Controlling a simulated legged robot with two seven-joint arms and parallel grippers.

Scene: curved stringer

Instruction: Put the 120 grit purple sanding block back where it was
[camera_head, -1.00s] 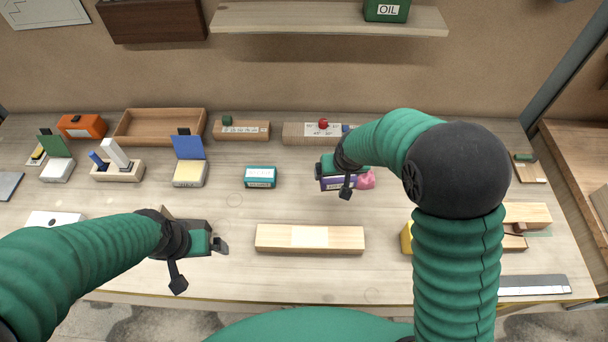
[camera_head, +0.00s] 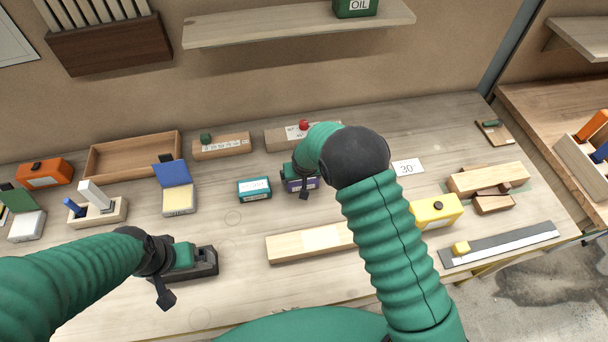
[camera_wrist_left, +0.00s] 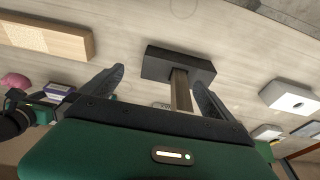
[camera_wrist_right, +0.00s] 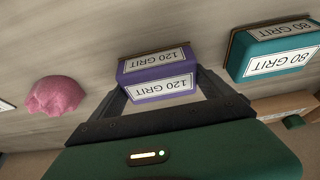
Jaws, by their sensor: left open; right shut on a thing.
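The purple 120 grit sanding block (camera_head: 308,185) is on or just above the bench, right of the teal 80 grit block (camera_head: 254,188). My right gripper (camera_head: 300,180) is shut on it. In the right wrist view the purple block (camera_wrist_right: 158,72) sits between the fingers, its labels facing the camera, with a gap to the teal block (camera_wrist_right: 280,45). I cannot tell whether it touches the bench. My left gripper (camera_wrist_left: 157,80) is open, its fingers on either side of a wooden upright on a dark block (camera_wrist_left: 165,65); the dark block (camera_head: 207,264) also shows in the head view.
A pink lump (camera_wrist_right: 55,95) lies left of the purple block in the right wrist view. A pale wooden board (camera_head: 300,243) lies in front. A long block with a red knob (camera_head: 285,137) stands behind. A yellow block (camera_head: 437,211) lies right of my right arm.

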